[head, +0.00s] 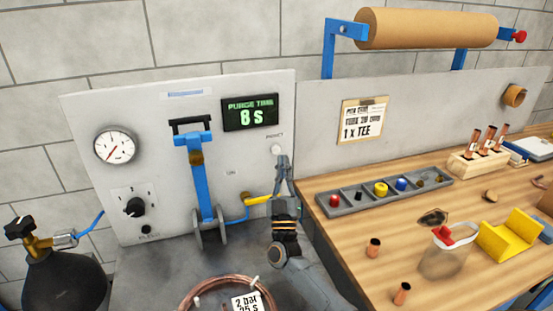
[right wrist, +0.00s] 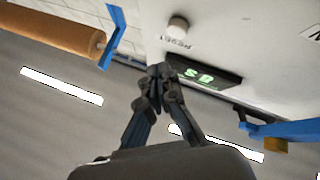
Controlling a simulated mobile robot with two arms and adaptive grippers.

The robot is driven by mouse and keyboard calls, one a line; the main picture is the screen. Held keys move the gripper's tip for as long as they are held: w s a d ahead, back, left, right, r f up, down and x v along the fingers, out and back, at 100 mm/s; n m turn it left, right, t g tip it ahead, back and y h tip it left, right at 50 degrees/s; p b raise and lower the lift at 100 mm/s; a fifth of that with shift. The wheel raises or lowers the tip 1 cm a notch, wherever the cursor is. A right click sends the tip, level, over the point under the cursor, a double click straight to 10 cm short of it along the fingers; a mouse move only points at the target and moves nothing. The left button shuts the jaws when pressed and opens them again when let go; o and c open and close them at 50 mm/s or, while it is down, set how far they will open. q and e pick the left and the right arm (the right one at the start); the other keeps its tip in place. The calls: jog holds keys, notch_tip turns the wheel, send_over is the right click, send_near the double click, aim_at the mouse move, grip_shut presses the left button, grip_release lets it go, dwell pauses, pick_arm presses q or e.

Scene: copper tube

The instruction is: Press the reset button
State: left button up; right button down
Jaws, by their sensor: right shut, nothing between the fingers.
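In the right wrist view the closed fingertips (right wrist: 160,70) show apart from the button. The head view does not show the depth between them clearly. My left gripper is not in view.
The display (head: 250,112) reads "PURGE TIME 8 S". A blue lever (head: 201,185) and a yellow-handled valve (head: 258,200) stand left of my right gripper. A pressure gauge (head: 115,147) is farther left. The wooden bench (head: 330,265) with a parts tray (head: 352,209) is at the right.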

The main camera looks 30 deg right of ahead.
aim_at(276, 150)
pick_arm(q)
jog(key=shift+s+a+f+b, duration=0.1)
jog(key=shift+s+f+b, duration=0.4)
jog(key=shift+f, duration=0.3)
pick_arm(e)
jog(key=shift+w+d, duration=0.15)
jog(key=shift+w, duration=0.5)
jog(key=shift+w+d, duration=0.15)
jog(key=shift+w, duration=0.45)
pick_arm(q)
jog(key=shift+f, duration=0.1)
pick_arm(e)
jog(key=shift+w, duration=0.1)
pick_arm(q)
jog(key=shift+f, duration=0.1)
pick_arm(e)
jog(key=shift+w+d, duration=0.1)
jog(key=shift+w, duration=0.2)
